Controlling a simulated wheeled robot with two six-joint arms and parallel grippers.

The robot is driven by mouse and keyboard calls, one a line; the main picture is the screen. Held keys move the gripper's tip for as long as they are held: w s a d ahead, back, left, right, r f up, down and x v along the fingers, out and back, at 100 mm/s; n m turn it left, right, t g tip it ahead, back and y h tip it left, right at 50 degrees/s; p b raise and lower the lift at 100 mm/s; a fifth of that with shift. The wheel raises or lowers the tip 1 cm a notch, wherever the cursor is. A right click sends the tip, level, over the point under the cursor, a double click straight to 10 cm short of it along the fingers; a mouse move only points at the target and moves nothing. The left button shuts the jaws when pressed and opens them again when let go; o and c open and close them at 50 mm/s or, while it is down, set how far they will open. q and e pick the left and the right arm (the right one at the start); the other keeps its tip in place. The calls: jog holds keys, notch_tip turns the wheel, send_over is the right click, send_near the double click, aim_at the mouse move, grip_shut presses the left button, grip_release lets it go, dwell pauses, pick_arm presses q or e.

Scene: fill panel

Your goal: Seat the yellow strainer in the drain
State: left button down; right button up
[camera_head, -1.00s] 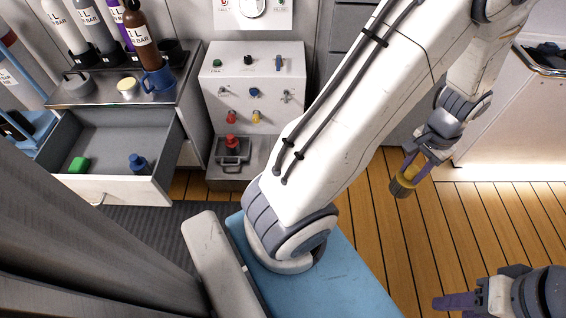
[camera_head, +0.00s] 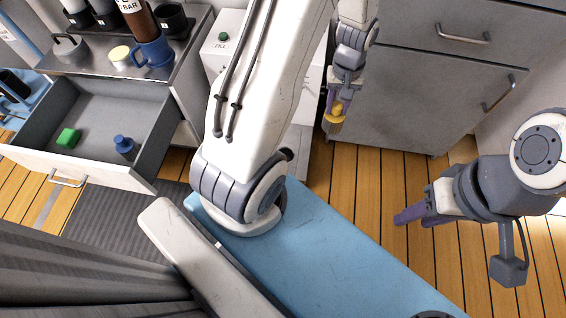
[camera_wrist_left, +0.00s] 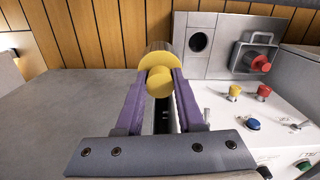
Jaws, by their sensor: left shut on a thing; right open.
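My left gripper (camera_head: 334,103) is shut on the yellow strainer (camera_head: 333,122), which hangs from its purple fingers in front of the grey cabinet. In the left wrist view the strainer (camera_wrist_left: 157,60) shows a yellow knob and flange between the fingers (camera_wrist_left: 158,95), with a greyish body beyond. A dark round opening (camera_wrist_left: 198,42), which looks like the drain, is in the pale panel just right of the strainer; the strainer is apart from it. In the head view my arm hides that opening. My right gripper (camera_head: 412,216) is open and empty over the wooden floor.
The fill panel has a red knob (camera_wrist_left: 261,63) under a handle, with yellow, red and blue controls close by. An open drawer (camera_head: 95,165) holds a green block (camera_head: 68,138) and a blue-topped item (camera_head: 124,146). A blue mug (camera_head: 151,52) stands above it.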

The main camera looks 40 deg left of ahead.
aim_at(296, 144)
pick_arm(q)
jog(key=s+a+f+n+b, duration=0.1)
jog(key=a+f+n+b, duration=0.3)
jog(key=f+n, duration=0.4)
jog(key=s+a+f+n+b, duration=0.2)
jog(key=a+f+n+b, duration=0.3)
jog(key=f, duration=0.8)
jog(key=s+a+f+n+b, duration=0.2)
jog(key=a+f+n+b, duration=0.2)
jog(key=f+n+b, duration=0.3)
notch_tip(296, 144, down, 4)
jog(key=shift+s+a+f+n, duration=0.1)
jog(key=shift+f+n, duration=0.05)
jog(key=shift+n, duration=1.3)
jog(key=shift+s+a+f+n, duration=0.1)
jog(key=shift+n, duration=1.35)
jog(key=shift+r, duration=0.15)
jog(key=c, duration=0.9)
grip_release()
jog(key=shift+w, duration=0.1)
jog(key=shift+c, duration=0.2)
jog(key=shift+o, duration=0.7)
